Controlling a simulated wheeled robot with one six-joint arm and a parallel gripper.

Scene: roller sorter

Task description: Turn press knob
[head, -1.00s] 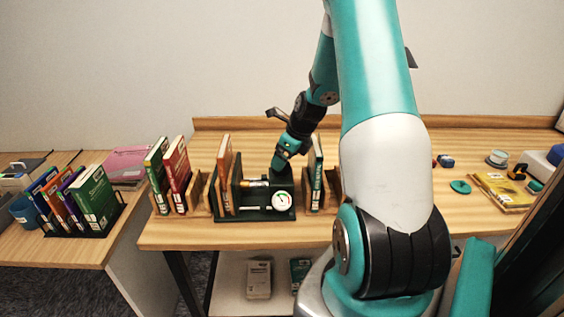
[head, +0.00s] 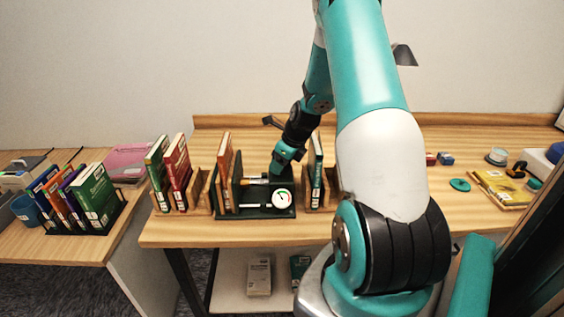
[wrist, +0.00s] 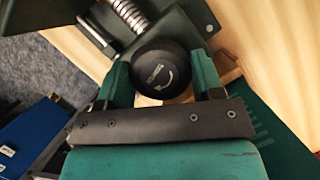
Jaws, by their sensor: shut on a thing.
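The press (head: 258,212) is a dark green frame on the table, with a white round gauge (head: 282,199) on its front. In the wrist view its black round knob (wrist: 160,74), marked with a white curved arrow, sits between my two green fingers. My gripper (wrist: 161,84) is shut on the knob, one finger on each side. A metal spring and screw (wrist: 140,18) show beyond the knob. In the head view my gripper (head: 279,167) is at the top right of the press and hides the knob there.
Upright books stand close on both sides of the press, a red-brown one (head: 224,160) at left and a green one (head: 315,165) at right. More books (head: 95,195) stand in a rack on the left table. A yellow tray (head: 500,188) lies at right.

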